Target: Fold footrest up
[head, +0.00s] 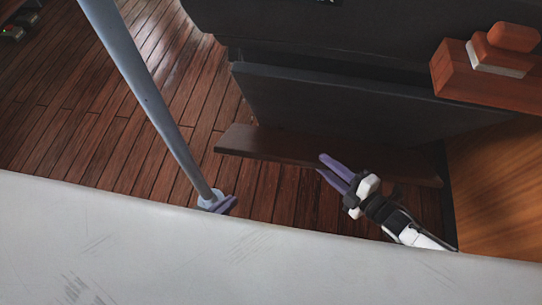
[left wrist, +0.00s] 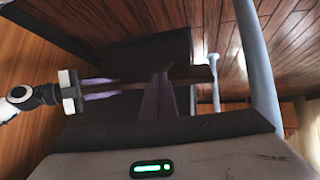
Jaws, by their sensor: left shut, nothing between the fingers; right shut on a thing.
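The footrest (head: 265,146) is a dark red-brown board along the lower part of a dark panel in the head view. It stands out from the panel. My right gripper (head: 322,165) is at the right half of its front edge, its purple fingers shut on the board. The left wrist view also shows the right gripper (left wrist: 112,90) from the side at the footrest (left wrist: 195,74). My left gripper (head: 230,205) shows only as purple fingertips past the pale surface. In the left wrist view, the left gripper's fingers (left wrist: 161,76) are together and empty, pointing toward the footrest.
A grey-blue pole (head: 145,90) stands left of the footrest, close to my left fingertips. The dark panel (head: 320,100) rises behind the footrest. A wooden console side (head: 500,175) closes the right. The plank floor (head: 90,120) is open on the left.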

